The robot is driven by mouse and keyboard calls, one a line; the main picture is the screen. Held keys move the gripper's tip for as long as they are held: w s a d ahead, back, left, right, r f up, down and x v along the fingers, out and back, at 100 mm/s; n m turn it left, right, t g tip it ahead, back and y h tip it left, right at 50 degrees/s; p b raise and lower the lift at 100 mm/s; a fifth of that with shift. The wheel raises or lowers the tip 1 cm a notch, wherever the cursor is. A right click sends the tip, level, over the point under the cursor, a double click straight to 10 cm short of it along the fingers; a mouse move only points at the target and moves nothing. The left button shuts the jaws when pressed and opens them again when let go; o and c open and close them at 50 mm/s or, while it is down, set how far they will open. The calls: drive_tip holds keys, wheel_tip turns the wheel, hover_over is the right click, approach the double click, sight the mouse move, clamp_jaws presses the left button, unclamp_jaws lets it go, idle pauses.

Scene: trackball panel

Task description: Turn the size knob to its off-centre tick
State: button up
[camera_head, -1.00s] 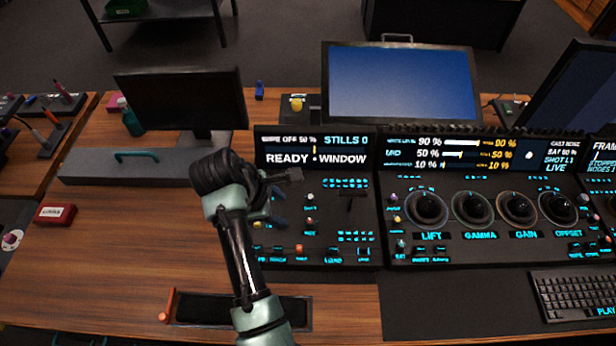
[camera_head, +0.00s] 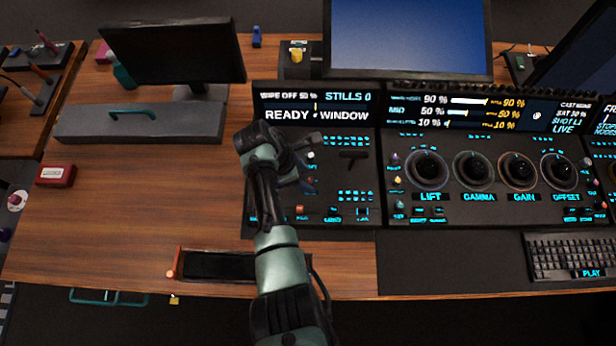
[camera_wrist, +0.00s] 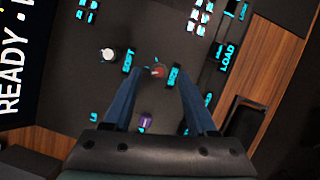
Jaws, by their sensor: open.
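The size knob (camera_wrist: 157,71) is a small knob with a red cap, beside the label SIZE in the wrist view. It also shows small in the head view (camera_head: 309,180). My gripper (camera_wrist: 159,78) is open, with its blue fingers on either side of the size knob in the wrist picture. I cannot tell whether the fingertips are down at the knob's height or touch it. A white knob (camera_wrist: 108,54) stands by the label SOFT, and a purple knob (camera_wrist: 146,120) lies near the left finger. The tick marks around the size knob are too small to read.
Lit buttons (camera_head: 333,217) line the panel's front. The wooden desk (camera_head: 130,200) to the left is mostly clear.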

drive_tip(key=shift+x, duration=1)
drive_tip(key=shift+r, duration=0.1)
clamp_jaws()
